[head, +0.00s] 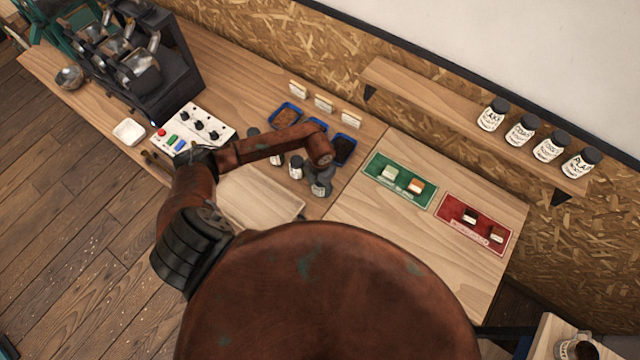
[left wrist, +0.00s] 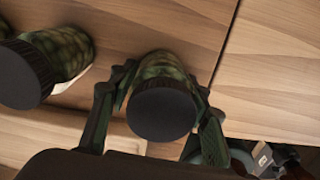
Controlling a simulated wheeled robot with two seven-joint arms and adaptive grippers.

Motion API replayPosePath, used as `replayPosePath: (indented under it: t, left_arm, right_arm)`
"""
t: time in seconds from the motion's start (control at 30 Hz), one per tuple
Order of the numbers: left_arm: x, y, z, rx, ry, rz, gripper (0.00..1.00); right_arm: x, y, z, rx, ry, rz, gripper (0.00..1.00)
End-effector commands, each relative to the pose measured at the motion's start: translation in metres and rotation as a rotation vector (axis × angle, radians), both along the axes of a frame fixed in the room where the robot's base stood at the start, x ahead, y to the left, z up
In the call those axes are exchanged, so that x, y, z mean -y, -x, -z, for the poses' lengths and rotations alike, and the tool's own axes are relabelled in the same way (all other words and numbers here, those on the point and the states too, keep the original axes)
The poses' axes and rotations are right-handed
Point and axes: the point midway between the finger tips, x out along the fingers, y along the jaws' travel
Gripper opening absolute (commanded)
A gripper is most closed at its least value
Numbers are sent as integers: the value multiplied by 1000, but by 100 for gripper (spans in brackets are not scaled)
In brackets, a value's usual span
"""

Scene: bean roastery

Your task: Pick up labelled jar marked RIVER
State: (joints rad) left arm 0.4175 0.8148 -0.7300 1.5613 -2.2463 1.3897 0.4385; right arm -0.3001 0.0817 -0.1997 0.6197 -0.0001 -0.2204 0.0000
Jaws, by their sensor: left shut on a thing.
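My left gripper (head: 320,188) is at the front right of a small group of jars on the bench. In the left wrist view its two fingers stand on either side of a jar (left wrist: 163,104) with a black lid and dark green mottled contents, and are shut on it. The jar appears upright on or just above the wood; I cannot tell which. Its label is hidden, so I cannot read RIVER on it. A second black-lidded jar (left wrist: 64,54) stands to its left, label unseen; jars also show beside the gripper in the head view (head: 296,168). My right gripper is out of view.
A wooden tray (head: 262,198) lies in front of the jars. Blue trays (head: 343,149) with dark contents stand behind. Several labelled jars (head: 549,147) stand on the wall shelf. A green mat (head: 400,180) and a red mat (head: 475,223) lie to the right.

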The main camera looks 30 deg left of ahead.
Motion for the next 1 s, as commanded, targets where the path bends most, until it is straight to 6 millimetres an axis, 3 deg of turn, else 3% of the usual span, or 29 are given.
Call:
replayPosePath:
  t: [0.13, 0.47, 0.67, 0.9, 1.0]
  left_arm:
    - [0, 0, 0, 1, 0, 0, 13]
    - [0, -1, -4, 2, 0, 0, 13]
    - [-1, -2, -28, 6, -1, 2, 13]
    - [-14, 42, -82, 4, -3, 3, 13]
    - [-21, 66, -96, -1, -5, 3, 13]
  right_arm:
    - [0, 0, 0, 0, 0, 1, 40]
    - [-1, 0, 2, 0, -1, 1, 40]
    - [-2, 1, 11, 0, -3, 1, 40]
    - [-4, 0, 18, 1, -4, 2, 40]
    - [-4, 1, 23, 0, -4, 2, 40]
